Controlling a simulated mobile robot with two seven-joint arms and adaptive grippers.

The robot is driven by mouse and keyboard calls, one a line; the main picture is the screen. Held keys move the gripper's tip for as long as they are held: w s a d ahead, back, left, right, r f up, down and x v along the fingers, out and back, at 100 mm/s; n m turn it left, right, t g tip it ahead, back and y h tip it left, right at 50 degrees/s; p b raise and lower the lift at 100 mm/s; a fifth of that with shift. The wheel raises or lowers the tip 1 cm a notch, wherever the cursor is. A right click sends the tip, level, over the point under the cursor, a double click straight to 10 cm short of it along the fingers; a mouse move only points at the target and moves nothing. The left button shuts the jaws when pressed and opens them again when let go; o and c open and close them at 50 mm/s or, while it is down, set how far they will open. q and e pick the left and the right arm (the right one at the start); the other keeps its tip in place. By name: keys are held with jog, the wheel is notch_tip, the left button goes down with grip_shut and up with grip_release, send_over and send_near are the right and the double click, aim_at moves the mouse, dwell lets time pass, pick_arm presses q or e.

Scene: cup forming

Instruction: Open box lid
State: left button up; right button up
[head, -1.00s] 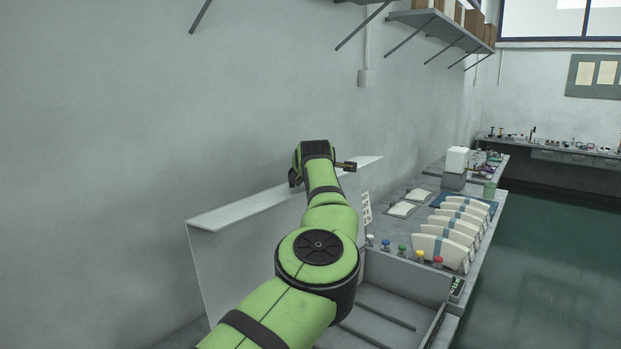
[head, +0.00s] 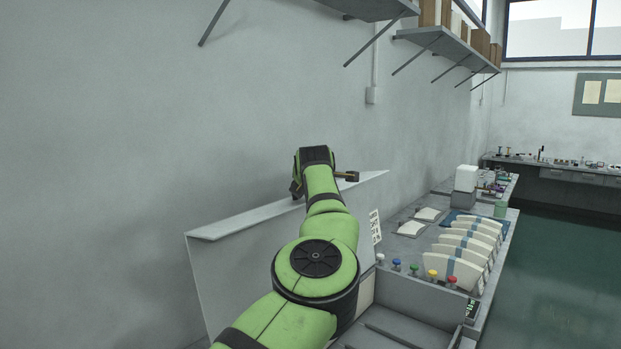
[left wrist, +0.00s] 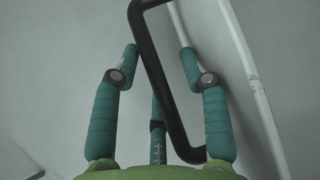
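The box (head: 415,301) is at the bottom centre-right of the head view, with its inside showing. Its flat grey lid (head: 238,272) stands raised and near upright at the back, along the wall. My left arm reaches across in front of the lid, and its hand is at the lid's top edge. In the left wrist view, my left gripper (left wrist: 158,55) has its teal fingers spread apart. A black bar handle (left wrist: 166,90) runs between them, with gaps to the fingertips. My right gripper is not in view.
Beyond, a bench (head: 408,228) holds curved white pieces (head: 462,255) and a white container (head: 467,172). Wall shelves (head: 447,45) hang above. Open green floor (head: 555,275) lies to the right.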

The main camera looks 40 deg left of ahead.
pick_arm(q)
jog(key=shift+s+d+r, duration=0.25)
jog(key=shift+d, duration=0.1)
jog(key=v, duration=0.9)
jog(key=shift+s+a, duration=0.1)
jog(key=shift+s, duration=0.35)
jog(key=shift+v, duration=0.75)
jog(key=shift+w, duration=0.1)
